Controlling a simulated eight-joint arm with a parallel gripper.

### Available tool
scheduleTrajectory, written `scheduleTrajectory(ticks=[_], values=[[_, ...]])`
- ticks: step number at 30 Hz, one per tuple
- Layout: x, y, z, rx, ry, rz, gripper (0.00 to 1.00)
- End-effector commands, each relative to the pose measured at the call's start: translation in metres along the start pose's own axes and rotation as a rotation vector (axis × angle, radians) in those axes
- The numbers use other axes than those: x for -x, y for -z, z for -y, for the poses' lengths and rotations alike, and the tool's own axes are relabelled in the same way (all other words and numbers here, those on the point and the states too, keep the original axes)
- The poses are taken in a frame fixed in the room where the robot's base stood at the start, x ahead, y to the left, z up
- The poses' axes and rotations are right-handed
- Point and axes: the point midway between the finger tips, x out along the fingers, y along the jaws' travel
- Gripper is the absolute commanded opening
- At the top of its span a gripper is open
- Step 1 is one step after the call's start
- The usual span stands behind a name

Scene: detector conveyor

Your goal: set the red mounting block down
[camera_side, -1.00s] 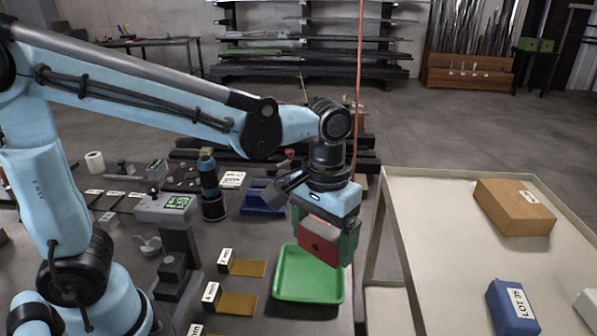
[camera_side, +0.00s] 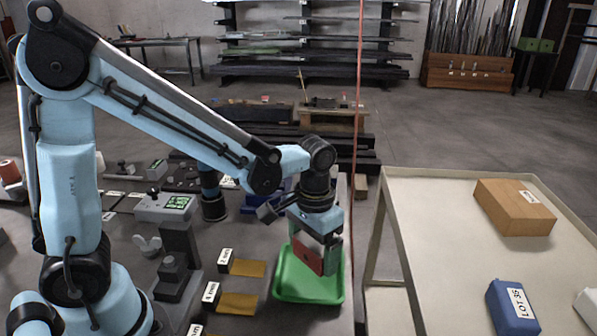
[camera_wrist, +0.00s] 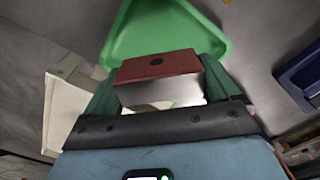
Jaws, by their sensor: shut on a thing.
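The red mounting block (camera_side: 308,257) is held between the green-padded fingers of my gripper (camera_side: 318,258), which is shut on it. In the side view the block is over the green tray (camera_side: 290,289), low and near its back part. I cannot tell whether it touches the tray floor. In the wrist view the block (camera_wrist: 157,66) shows a red face with a dark hole and a pale metallic side, between the fingers (camera_wrist: 160,92). The green tray (camera_wrist: 135,40) lies beyond it, with its visible part empty.
Brass strips (camera_side: 238,303) with thickness labels lie left of the tray. A grey instrument with a green display (camera_side: 165,206) stands farther left.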

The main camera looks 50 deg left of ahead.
Motion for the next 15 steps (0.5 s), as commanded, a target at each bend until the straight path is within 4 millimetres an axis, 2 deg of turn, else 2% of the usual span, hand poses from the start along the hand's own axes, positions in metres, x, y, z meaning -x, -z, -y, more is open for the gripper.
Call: scheduleTrajectory(ticks=[5,15], values=[[-0.007,0.005,0.006,0.0,0.0,0.0,0.47],[-0.043,0.005,0.006,0.0,0.0,0.0,0.47]])
